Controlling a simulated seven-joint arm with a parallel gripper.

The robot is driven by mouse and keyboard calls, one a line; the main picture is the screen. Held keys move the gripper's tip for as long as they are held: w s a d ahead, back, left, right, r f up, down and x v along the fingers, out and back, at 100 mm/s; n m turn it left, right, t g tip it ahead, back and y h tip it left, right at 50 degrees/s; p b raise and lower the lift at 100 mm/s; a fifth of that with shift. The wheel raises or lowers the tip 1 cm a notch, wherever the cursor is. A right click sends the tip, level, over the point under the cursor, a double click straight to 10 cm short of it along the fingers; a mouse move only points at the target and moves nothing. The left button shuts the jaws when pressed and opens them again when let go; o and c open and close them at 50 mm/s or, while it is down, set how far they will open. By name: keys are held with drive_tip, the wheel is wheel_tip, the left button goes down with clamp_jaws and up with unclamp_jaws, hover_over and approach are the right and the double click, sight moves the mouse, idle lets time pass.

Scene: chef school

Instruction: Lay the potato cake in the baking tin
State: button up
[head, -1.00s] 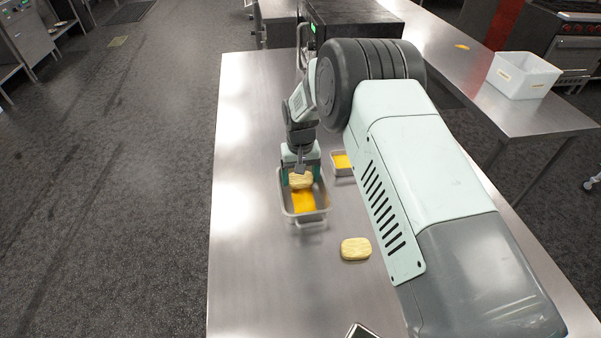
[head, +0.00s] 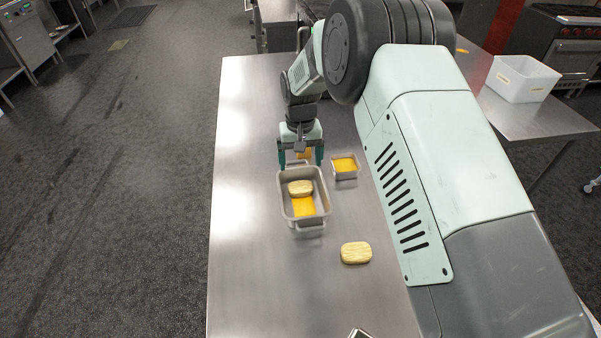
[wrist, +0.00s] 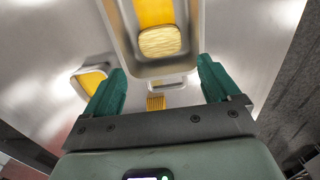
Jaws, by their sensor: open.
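A pale yellow, ridged potato cake (head: 300,187) lies in the grey baking tin (head: 324,200), toward its far end and partly over a flat orange-yellow patch on the floor of the tin. The wrist view also shows this cake (wrist: 160,42) and the tin (wrist: 197,30). A second potato cake (head: 355,252) lies on the table, to the near right of the tin. My gripper (head: 301,160) is open, its green fingers apart and empty at the far end of the tin. The open fingers also show in the wrist view (wrist: 161,70).
A small square tin (head: 345,178) with yellow contents stands right of the gripper. A small orange-yellow piece (wrist: 155,102) shows between my fingers, beyond the baking tin. A white bin (head: 522,80) stands on the right-hand counter. The table's left side is clear.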

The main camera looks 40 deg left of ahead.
drive_tip(key=w+d+r+m+t, duration=0.1)
drive_tip(key=w+d+r, duration=0.1)
drive_tip(key=d+r, duration=0.6)
drive_tip(key=w+d+r+m, duration=0.15)
drive_tip(key=d+r, duration=0.25)
drive_tip(key=r, duration=0.8)
drive_tip(key=s+d+r+m+t, duration=0.1)
drive_tip(key=s+d+r, duration=0.2)
drive_tip(key=d+r, duration=0.85)
drive_tip(key=s+d+r+m+t, duration=0.3)
drive_tip(key=s+d, duration=0.5)
drive_tip(key=d, duration=0.6)
drive_tip(key=s+d+m, duration=0.1)
drive_tip(key=s+d, duration=0.3)
drive_tip(key=s, duration=0.2)
drive_tip(key=s+d+f+m, duration=0.1)
drive_tip(key=s+d, duration=0.3)
drive_tip(key=s, duration=0.2)
drive_tip(key=shift+s+t, duration=0.3)
